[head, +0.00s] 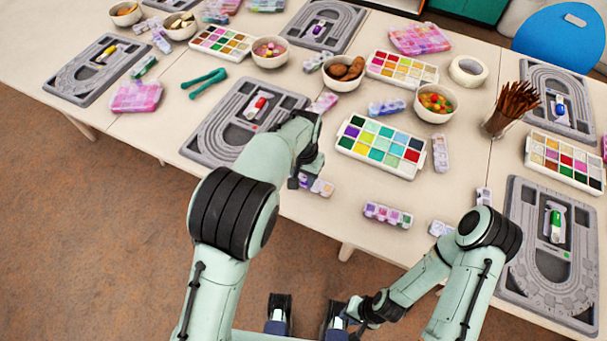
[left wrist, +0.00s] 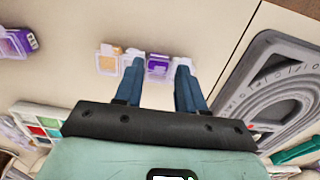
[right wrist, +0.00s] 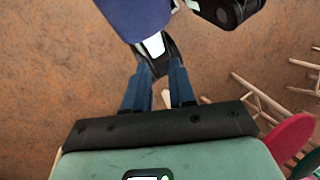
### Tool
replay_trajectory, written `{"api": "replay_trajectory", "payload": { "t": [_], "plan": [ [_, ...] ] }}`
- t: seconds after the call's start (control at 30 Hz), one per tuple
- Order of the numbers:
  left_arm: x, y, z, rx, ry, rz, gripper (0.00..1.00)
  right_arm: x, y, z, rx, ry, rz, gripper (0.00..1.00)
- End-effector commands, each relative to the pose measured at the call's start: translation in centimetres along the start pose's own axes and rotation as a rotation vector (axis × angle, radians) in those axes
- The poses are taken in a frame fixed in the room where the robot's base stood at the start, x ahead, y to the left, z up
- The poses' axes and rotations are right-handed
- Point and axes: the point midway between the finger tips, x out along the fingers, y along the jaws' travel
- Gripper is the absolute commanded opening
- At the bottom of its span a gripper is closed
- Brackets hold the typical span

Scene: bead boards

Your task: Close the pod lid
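A small bead pod strip (head: 316,185) lies near the table's front edge, just beyond my left gripper (head: 298,180). In the left wrist view the strip shows a tan compartment (left wrist: 108,60) and purple and pale ones (left wrist: 158,66). The fingers of my left gripper (left wrist: 159,66) are apart, with part of the strip visible between them and nothing held. The fingers partly hide the strip. I cannot tell which of its lids is raised. My right gripper (right wrist: 160,68) is open and empty, low over the floor beside my own base.
Another pod strip (head: 388,215) lies to the right near the front edge. A grey bead board (head: 205,140) is left of my left gripper. A paint-like bead palette (head: 382,146) stands behind.

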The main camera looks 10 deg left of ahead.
Motion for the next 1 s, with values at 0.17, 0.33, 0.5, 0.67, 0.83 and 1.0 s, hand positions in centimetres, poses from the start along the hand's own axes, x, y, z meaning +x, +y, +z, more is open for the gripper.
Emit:
{"api": "replay_trajectory", "payload": {
  "t": [0.17,0.33,0.5,0.67,0.83,1.0],
  "plan": [
    [0.0,0.0,0.0,0.0,0.0,0.0,0.2,0.0,0.0,0.0,0.0,0.0,0.0,0.24],
    [0.0,0.0,0.0,0.0,0.0,0.0,0.01,0.0,0.0,0.0,0.0,0.0,0.0,0.24],
    [0.2,0.1,0.2,0.0,0.028,0.002,0.01,0.6,0.2,-0.1,0.0,0.003,0.0,0.24],
    [0.8,0.1,0.8,0.0,0.132,0.004,0.01,2.2,0.6,-0.6,0.0,0.013,-0.002,0.24],
    [1.0,0.1,1.1,0.001,0.226,0.002,0.01,2.8,0.7,-1.1,-0.001,0.029,-0.005,0.24],
    [1.0,0.1,1.1,0.0,0.249,0.002,0.01,2.8,0.6,-1.2,-0.002,0.034,-0.007,0.24]
  ]
}}
